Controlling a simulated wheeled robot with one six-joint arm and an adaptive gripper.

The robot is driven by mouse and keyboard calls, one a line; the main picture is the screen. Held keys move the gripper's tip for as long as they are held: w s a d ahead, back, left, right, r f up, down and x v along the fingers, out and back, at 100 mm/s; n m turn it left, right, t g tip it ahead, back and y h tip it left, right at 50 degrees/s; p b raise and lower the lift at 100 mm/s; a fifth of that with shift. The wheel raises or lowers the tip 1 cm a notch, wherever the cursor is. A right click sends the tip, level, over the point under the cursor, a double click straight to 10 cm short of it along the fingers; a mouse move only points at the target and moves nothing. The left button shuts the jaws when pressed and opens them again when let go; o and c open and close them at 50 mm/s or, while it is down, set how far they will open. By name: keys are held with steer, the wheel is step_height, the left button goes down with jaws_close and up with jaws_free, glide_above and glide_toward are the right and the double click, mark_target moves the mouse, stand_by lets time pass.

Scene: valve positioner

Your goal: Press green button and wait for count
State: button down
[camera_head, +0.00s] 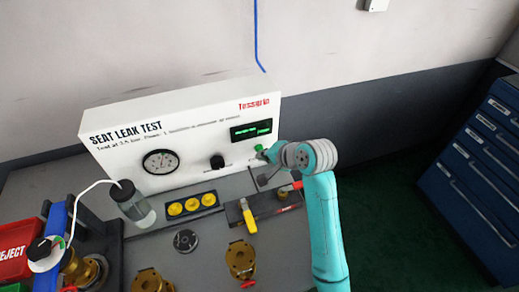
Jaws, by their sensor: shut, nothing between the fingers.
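The white seat leak test panel (120,155) stands at the back of the bench. The green button (258,148) shows on its right part, below a dark display with green characters (250,131); the characters are too small to read. My gripper (263,156) is shut and empty, with its tip at the panel face close beside the button. My wrist partly hides that area, and I cannot tell whether the tip touches the button.
A round gauge (159,161) and black knob (217,161) are on the panel. A bottle (133,204), yellow cups (192,204), a yellow-handled tool (248,216) and brass valve parts (240,258) crowd the bench. A red reject bin (14,251) is at left, a blue cabinet (470,165) at right.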

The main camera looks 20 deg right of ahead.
steer(key=shift+w, duration=0.4)
stand_by(0.4)
stand_by(0.4)
steer(key=shift+s, duration=0.85)
steer(key=shift+s, duration=0.1)
steer(key=shift+s, duration=2.4)
